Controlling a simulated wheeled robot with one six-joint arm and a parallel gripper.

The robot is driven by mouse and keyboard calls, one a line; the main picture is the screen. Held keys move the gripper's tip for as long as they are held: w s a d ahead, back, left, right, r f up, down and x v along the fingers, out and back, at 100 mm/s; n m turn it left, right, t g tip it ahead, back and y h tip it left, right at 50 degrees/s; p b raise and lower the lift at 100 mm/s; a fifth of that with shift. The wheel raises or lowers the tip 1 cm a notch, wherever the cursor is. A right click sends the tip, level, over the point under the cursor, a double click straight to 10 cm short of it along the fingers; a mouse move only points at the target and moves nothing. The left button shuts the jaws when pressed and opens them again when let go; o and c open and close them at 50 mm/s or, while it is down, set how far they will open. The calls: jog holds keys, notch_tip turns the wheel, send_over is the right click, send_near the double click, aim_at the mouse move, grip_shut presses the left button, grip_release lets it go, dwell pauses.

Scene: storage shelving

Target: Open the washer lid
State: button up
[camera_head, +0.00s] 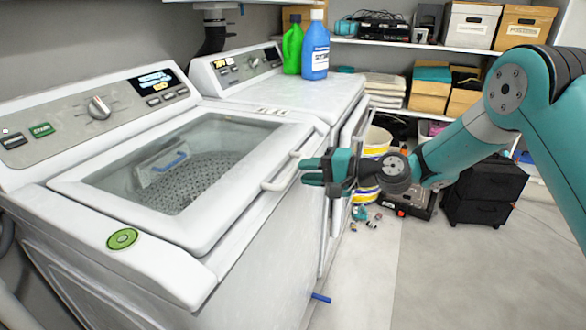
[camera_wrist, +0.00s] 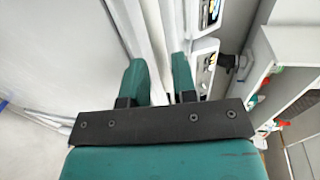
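The washer (camera_head: 120,262) is a white top-loader at the left of the head view. Its lid (camera_head: 85,185) has a white frame around a glass pane and lies closed, with the perforated drum visible through it. A white lid handle (camera_head: 280,178) sticks out from the lid's right-hand edge. My gripper (camera_head: 310,171) is teal and black and stands just right of the handle. In the wrist view my gripper (camera_wrist: 158,82) has its fingers apart, with white strips of the machine showing in the gap. I cannot tell whether a finger touches the handle.
A second white machine (camera_head: 300,98) stands behind, with a green bottle (camera_head: 292,48) and a blue bottle (camera_head: 315,50) on top. Shelves with boxes (camera_head: 470,25) line the back. Black cases (camera_head: 485,190) and small items lie on the floor. The floor at lower right is clear.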

aim_at(296, 171)
jog(key=shift+x, duration=2.05)
grip_shut()
